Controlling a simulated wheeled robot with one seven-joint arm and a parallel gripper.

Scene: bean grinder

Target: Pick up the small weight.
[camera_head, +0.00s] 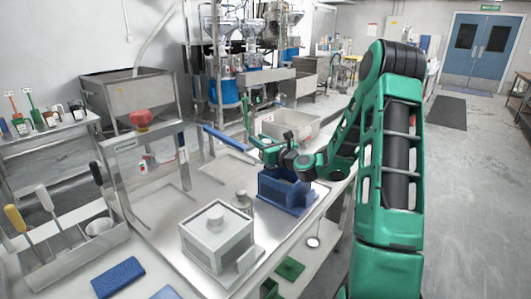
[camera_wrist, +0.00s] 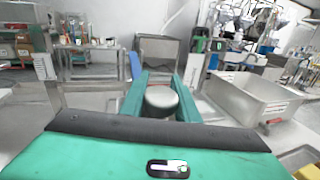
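My gripper (camera_head: 266,150) is out over the work table, near the blue stand (camera_head: 284,194), with its fingers pointing left and away. In the wrist view the two green fingers (camera_wrist: 160,85) lie on either side of a small grey metal cylinder (camera_wrist: 160,101), which looks like the small weight. It fills the gap and appears to touch both fingers; its lower part is hidden behind my gripper's body. In the head view the gripper hides this cylinder.
The grey box (camera_head: 217,236) stands at the table's front. A blue pad (camera_head: 118,277) lies front left, and a metal frame (camera_head: 122,143) with a red knob stands at the left. A grey bin (camera_head: 287,123) is behind my gripper. The table's middle left is clear.

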